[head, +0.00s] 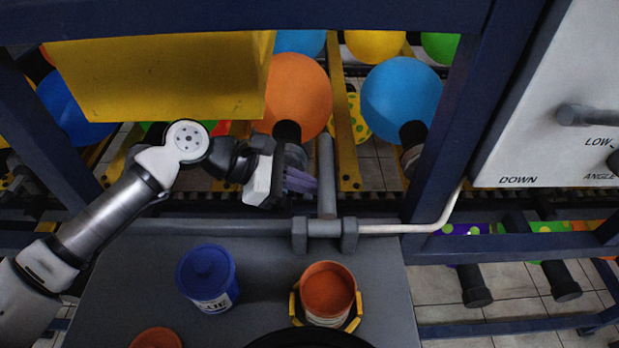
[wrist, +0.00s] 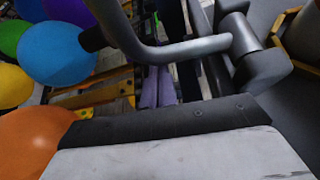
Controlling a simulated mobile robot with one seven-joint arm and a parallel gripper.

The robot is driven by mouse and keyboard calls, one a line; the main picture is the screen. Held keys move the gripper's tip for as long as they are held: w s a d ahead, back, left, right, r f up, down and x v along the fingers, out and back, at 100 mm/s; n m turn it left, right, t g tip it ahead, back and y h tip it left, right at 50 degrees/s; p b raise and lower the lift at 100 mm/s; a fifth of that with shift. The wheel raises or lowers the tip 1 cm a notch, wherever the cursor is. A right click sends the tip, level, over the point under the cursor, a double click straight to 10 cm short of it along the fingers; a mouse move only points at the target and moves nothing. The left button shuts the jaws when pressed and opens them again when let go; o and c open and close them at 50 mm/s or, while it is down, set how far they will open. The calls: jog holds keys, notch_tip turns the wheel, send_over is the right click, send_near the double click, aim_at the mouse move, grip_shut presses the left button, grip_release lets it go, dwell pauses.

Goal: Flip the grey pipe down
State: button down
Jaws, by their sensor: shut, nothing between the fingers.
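The grey pipe (head: 326,172) stands up from its hinge bracket (head: 325,232) at the back edge of the grey table in the head view. In the wrist view the bent grey pipe (wrist: 178,50) crosses the upper middle and meets its hinge at the right. My gripper (head: 301,181) is just left of the pipe, with its purple fingers pointing toward it. In the wrist view my gripper's purple fingers (wrist: 158,88) are close together and empty below the pipe. I cannot tell whether they touch it.
A blue pot (head: 206,280) and an orange-topped pot (head: 328,292) stand on the table (head: 265,265). A yellow panel (head: 165,75) hangs above my arm. Balloons, such as an orange one (head: 298,95), hang behind. A control panel (head: 560,100) is at the right.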

jog(key=shift+b, duration=0.75)
jog(key=shift+b, duration=0.6)
jog(key=shift+s+r+b, duration=0.15)
jog(key=shift+r+b, duration=1.05)
jog(key=shift+b, duration=0.1)
jog(key=v, duration=1.4)
